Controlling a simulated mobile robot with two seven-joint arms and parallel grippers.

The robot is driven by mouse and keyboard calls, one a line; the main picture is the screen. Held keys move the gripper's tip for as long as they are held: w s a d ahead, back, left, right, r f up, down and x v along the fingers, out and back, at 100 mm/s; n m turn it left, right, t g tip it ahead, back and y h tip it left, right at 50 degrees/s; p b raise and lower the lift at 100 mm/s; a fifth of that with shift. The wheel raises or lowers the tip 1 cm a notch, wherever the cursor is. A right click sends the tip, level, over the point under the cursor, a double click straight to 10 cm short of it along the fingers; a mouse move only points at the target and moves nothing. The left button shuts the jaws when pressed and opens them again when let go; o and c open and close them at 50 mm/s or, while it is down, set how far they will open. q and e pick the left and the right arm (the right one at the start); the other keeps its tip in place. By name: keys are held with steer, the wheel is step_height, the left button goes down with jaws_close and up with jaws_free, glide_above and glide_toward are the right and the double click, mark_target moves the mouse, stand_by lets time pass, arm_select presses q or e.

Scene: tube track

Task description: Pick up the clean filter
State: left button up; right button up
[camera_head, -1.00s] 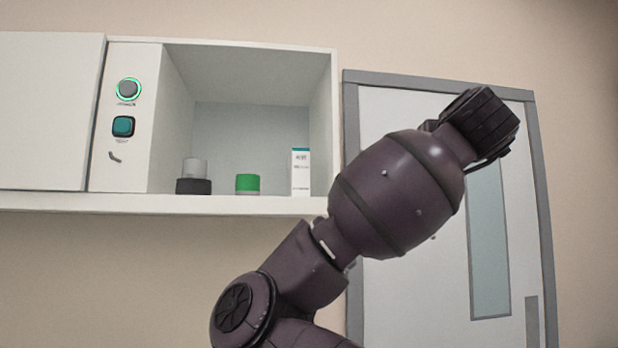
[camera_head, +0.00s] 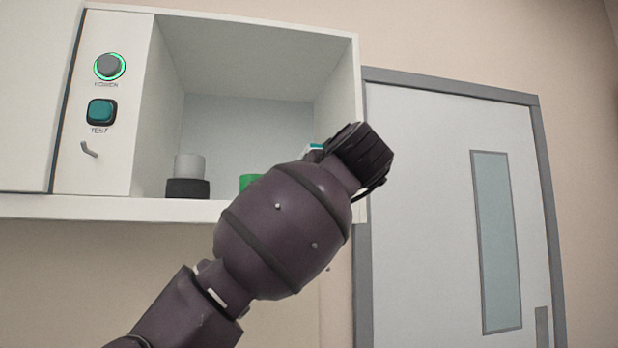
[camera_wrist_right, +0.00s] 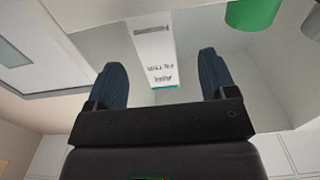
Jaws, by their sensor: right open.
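No label marks a filter that I can read. A green cylinder (camera_head: 249,181) stands on the cabinet shelf, partly hidden behind my arm; it shows at the top right of the right wrist view (camera_wrist_right: 254,12). A light grey cylinder (camera_head: 188,166) sits on a black round base (camera_head: 187,188) to its left. A white box with a teal top edge (camera_head: 314,148) is mostly hidden by my arm. My right gripper (camera_wrist_right: 162,62) is open and empty, with the box (camera_wrist_right: 153,38) seen beyond and between its fingers. The green cylinder is outside the fingers. My left gripper is not in view.
The open cabinet's side wall (camera_head: 342,100) and shelf edge (camera_head: 110,209) bound the space. A panel on the left has a green-ringed knob (camera_head: 109,67), a teal button (camera_head: 101,111) and a small hook (camera_head: 89,149). A grey-framed door (camera_head: 420,200) stands right.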

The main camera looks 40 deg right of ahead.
steer(key=p+x, duration=0.1)
steer(key=x, duration=0.2)
steer(key=shift+w+d, duration=0.2)
steer(key=shift+w, duration=0.1)
steer(key=p+x, duration=0.1)
steer(key=x, duration=0.2)
steer(key=shift+w+d, duration=0.1)
steer(key=shift+d, duration=0.2)
steer(key=shift+w+d+f, duration=0.15)
steer(key=shift+w, duration=0.2)
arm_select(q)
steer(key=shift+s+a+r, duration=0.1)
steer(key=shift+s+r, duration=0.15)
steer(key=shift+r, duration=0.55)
arm_select(e)
steer(key=c, duration=0.9)
steer(key=shift+c, duration=0.9)
